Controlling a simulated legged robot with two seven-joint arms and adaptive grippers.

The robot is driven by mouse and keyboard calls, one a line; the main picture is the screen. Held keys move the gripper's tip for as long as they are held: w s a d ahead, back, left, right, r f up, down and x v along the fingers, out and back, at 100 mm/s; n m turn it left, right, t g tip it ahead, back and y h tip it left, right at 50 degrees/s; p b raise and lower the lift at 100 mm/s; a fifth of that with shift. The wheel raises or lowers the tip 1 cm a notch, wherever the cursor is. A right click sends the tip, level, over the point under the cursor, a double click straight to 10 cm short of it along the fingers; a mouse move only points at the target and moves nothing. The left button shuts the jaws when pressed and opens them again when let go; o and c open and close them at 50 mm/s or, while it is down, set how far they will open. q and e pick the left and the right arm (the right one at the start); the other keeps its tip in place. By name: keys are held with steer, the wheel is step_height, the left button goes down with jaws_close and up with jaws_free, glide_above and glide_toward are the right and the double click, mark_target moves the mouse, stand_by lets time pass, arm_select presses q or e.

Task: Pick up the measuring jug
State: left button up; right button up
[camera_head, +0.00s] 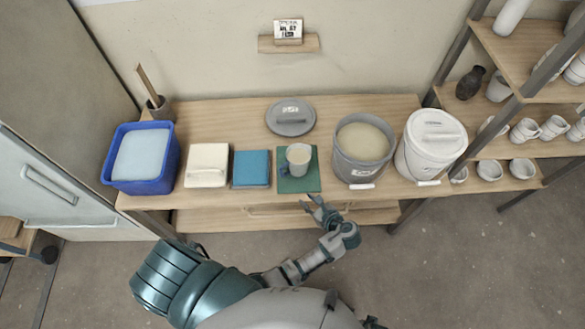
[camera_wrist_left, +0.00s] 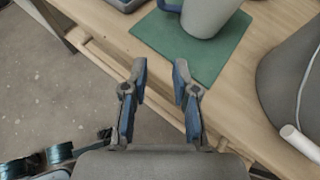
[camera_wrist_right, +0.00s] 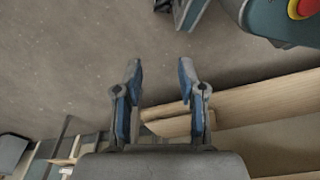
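The measuring jug (camera_head: 298,158) is a grey cup-like vessel with a blue-grey handle on its left side and pale contents. It stands upright on a green mat (camera_head: 299,186) near the table's front edge. In the left wrist view the jug (camera_wrist_left: 208,14) shows at the top, its upper part cut off. My left gripper (camera_head: 319,205) is in front of the table edge, below the mat in the picture and apart from the jug. Its fingers (camera_wrist_left: 160,75) are spread and empty. My right gripper (camera_wrist_right: 158,75) is open and empty over the floor; it is not clearly seen in the head view.
Right of the jug stand an open grey bucket (camera_head: 362,147) and a lidded white bucket (camera_head: 430,145). A grey lid (camera_head: 290,117) lies behind it. Left are a teal block (camera_head: 251,168), a cream block (camera_head: 206,165) and a blue tub (camera_head: 140,186). A pottery shelf (camera_head: 500,172) stands right.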

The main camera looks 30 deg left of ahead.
arm_select(q)
steer(key=y, duration=0.1)
glide_toward(283, 174)
steer(key=shift+m+y, duration=0.3)
steer(key=shift+m, duration=0.1)
steer(key=b+x, duration=0.1)
steer(key=x, duration=0.1)
steer(key=b+x, duration=0.1)
steer(key=x, duration=0.2)
steer(key=shift+w+d+f, duration=0.1)
steer(key=shift+f, duration=0.3)
steer(key=b+x, duration=0.1)
steer(key=x, duration=0.3)
steer(key=shift+a+f+b, duration=0.15)
steer(key=shift+a+b, duration=0.15)
steer(key=shift+a, duration=0.05)
steer(key=shift+w+a+f, duration=0.1)
steer(key=shift+w+a, duration=0.15)
steer(key=shift+a, duration=0.15)
jaws_close()
arm_select(e)
steer(key=w+r, duration=0.3)
steer(key=r, duration=0.6)
steer(key=shift+a+r+t, duration=0.15)
steer(key=shift+r+t, duration=0.15)
steer(key=shift+r, duration=0.05)
